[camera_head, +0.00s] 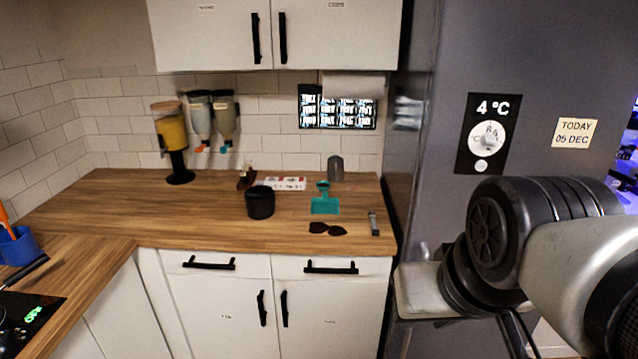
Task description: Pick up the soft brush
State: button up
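I cannot tell for certain which thing is the soft brush. A small brown upright object (246,179) stands at the back of the wooden counter, left of a red-and-white box; it may be the brush, but its bristles are too small to make out. A teal pan-like tool with a short handle (325,203) lies right of the middle of the counter. My arm fills the lower right, in front of the grey fridge and well away from the counter things. The pale block at its end looks like my gripper (418,291); its fingers cannot be made out.
A black canister (260,202), dark flat pieces (328,229), a small grey tool (374,224) and a grey cylinder (335,168) stand or lie on the counter (170,215). A yellow dispenser (172,133) is at back left.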

aim_at(376, 233)
jog(key=i+j, duration=0.2)
jog(key=i, duration=0.3)
jog(key=i+j+z, duration=0.1)
jog(key=i, duration=0.4)
jog(key=i+j, duration=0.35)
jog(key=i+z, duration=0.05)
jog(key=i, duration=0.05)
